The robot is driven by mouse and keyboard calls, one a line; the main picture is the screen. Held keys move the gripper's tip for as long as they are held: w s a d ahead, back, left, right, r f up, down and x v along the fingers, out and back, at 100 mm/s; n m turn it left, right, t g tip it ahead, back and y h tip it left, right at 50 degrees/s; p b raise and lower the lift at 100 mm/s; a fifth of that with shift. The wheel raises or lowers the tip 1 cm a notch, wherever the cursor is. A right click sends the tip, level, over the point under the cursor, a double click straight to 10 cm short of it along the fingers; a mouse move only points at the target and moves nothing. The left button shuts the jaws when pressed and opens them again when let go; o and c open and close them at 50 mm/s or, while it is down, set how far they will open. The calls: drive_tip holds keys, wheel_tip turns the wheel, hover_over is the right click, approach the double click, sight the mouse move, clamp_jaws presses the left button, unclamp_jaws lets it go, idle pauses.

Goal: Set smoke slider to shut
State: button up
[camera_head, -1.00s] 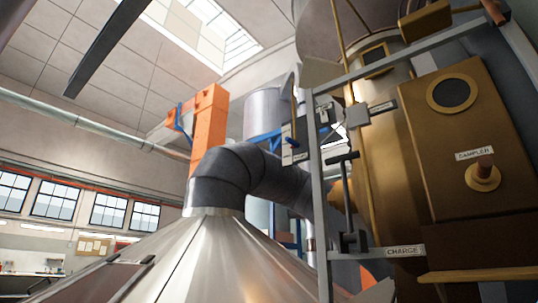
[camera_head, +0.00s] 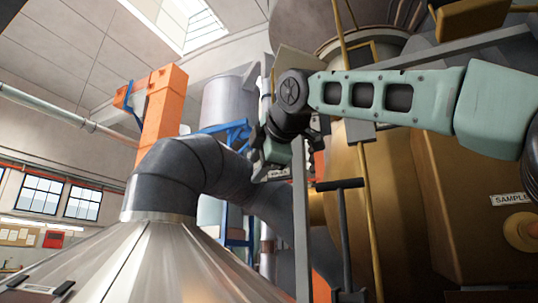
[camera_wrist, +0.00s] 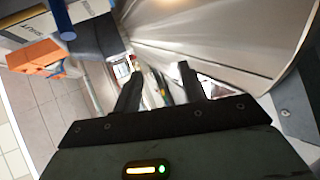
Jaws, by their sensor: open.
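In the wrist view a blue rod-like handle (camera_wrist: 62,18) stands at the upper left, beside a pale plate (camera_wrist: 30,32) with a dark label whose lettering I cannot read surely. I cannot confirm that this is the smoke slider. My gripper (camera_wrist: 160,82) is open, with nothing between its two dark fingers; the blue handle lies outside them, up and left. In the head view my arm reaches in from the right, and my gripper (camera_head: 258,138) is by the upright grey frame post. A small label plate (camera_head: 278,173) shows just below it. My arm hides the slider area there.
A dark T-shaped lever (camera_head: 342,205) stands right of the grey post (camera_head: 300,225). A thick dark duct (camera_head: 205,165) and metal cone (camera_head: 160,265) lie left and below. A brass vessel (camera_head: 400,190) with a sampler box fills the right.

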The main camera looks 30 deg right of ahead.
drive_tip(key=s+d+r+t+h+p, duration=0.25)
drive_tip(key=d+r, duration=0.45)
drive_tip(key=r, duration=0.5)
drive_tip(key=shift+g, duration=0.35)
drive_tip(key=p+x, duration=0.7)
drive_tip(key=x, duration=0.8)
drive_tip(key=shift+w+d+f+p, duration=0.1)
drive_tip(key=shift+w+f+p, duration=0.15)
drive_tip(key=shift+w+p, duration=0.25)
clamp_jaws()
wheel_tip(320, 180, up, 8)
drive_tip(key=shift+r+p, duration=0.1)
drive_tip(key=shift+p, duration=1.15)
drive_tip(key=shift+r, duration=0.65)
